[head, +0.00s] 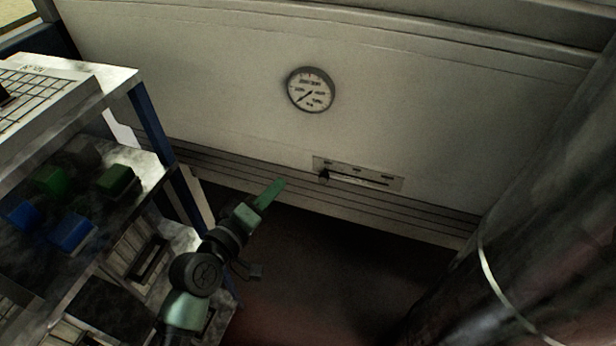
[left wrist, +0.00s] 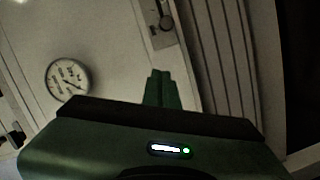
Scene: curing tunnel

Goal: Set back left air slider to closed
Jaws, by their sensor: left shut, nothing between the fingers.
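The air slider (head: 358,175) is a pale plate with a dark slot, low on the light wall panel in the head view. Its dark knob (head: 324,176) sits at the left end of the slot. In the left wrist view, part of the slider plate with the knob (left wrist: 167,24) shows at the top, beyond the fingers. My left gripper (head: 277,186) is green, shut and empty, to the left of and a little below the knob, apart from it. It also shows in the left wrist view (left wrist: 161,88). The plate's small labels are unreadable. My right gripper is not in view.
A round gauge (head: 311,89) is on the panel above the slider. A shelf rack (head: 150,120) with green and blue blocks stands at the left. A large dark cylinder (head: 540,190) fills the right side. The floor between them looks clear.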

